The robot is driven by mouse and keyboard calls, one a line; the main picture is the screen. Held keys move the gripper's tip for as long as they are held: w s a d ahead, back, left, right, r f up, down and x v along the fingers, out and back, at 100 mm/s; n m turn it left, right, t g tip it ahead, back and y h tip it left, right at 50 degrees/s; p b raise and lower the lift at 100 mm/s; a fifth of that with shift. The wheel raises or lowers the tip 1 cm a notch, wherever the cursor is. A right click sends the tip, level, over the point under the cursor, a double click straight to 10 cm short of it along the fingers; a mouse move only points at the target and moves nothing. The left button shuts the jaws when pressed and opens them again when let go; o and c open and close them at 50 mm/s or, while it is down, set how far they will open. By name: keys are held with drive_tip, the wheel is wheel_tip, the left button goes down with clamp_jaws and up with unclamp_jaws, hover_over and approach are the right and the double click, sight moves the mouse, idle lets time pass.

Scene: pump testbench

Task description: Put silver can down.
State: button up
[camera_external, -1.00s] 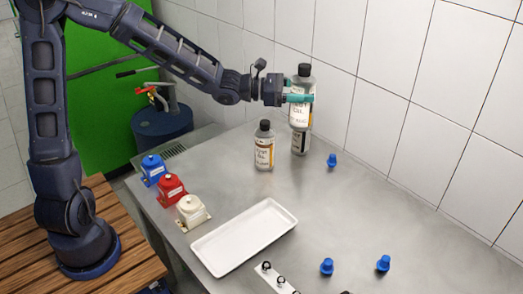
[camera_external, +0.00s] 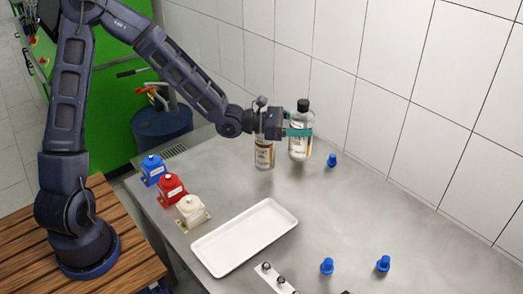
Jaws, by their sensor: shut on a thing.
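The silver can is a silver-grey bottle (camera_external: 299,150) with a black cap and a pale label, upright near the back wall in the external view. My gripper (camera_external: 299,132) is shut on its upper body, with teal fingers across it. The bottle's base is at or just above the steel table (camera_external: 360,205); I cannot tell whether it touches. A second, similar bottle (camera_external: 264,155) with a white and orange label stands just to the left, its top hidden behind my gripper.
A blue knob-like part (camera_external: 332,160) stands right of the held bottle. Blue, red and cream housings (camera_external: 171,187) line the left edge. An empty white tray (camera_external: 243,238) lies in front, with two blue parts (camera_external: 327,266) to its right. The table's right middle is clear.

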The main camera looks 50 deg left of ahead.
wheel_tip(320, 180, down, 15)
drive_tip(key=shift+r, duration=0.15)
idle(0.8)
drive_tip(key=o, duration=1.1)
